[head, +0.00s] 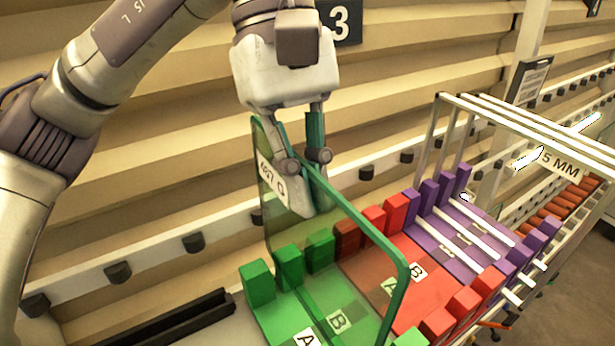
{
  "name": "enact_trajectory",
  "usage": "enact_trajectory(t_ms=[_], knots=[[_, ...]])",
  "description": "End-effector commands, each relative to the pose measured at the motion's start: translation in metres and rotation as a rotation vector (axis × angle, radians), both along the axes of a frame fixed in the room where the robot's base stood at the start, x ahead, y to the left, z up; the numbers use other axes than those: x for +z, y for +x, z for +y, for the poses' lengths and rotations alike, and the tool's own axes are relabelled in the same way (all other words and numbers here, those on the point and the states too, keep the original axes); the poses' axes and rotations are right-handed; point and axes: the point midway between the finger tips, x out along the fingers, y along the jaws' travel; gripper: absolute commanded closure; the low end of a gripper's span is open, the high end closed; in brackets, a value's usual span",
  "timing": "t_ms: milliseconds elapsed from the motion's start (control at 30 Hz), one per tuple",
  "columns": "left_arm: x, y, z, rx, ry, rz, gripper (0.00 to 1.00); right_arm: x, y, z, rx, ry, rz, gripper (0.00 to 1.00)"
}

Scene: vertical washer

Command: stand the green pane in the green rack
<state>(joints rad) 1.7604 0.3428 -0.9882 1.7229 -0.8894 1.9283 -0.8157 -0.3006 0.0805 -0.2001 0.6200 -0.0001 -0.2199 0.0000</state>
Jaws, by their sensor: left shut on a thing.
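The green pane (335,233) is a see-through sheet with a green rim and a white label near its top left. It is upright, and its lower part is over the green rack (272,307). The green rack has green blocks along its back edge and slots marked A and B. My left gripper (306,158) is shut on the pane's upper edge, from above. Whether the pane's bottom edge rests in a slot is hard to tell, as the lower end runs out of the frame. My right gripper is not in view.
A red rack (404,262) stands right of the green one, partly seen through the pane. A black rail (160,325) lies at the lower left. A ribbed wall is behind.

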Motion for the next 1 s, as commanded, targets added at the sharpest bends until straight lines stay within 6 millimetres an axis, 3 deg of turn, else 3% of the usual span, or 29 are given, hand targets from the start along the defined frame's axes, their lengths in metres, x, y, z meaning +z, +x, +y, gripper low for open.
enact_trajectory(t_ms=[1000], knots=[[-0.034, 0.000, 0.000, 0.000, -0.002, 0.000, 1.00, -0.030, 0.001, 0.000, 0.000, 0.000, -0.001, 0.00]])
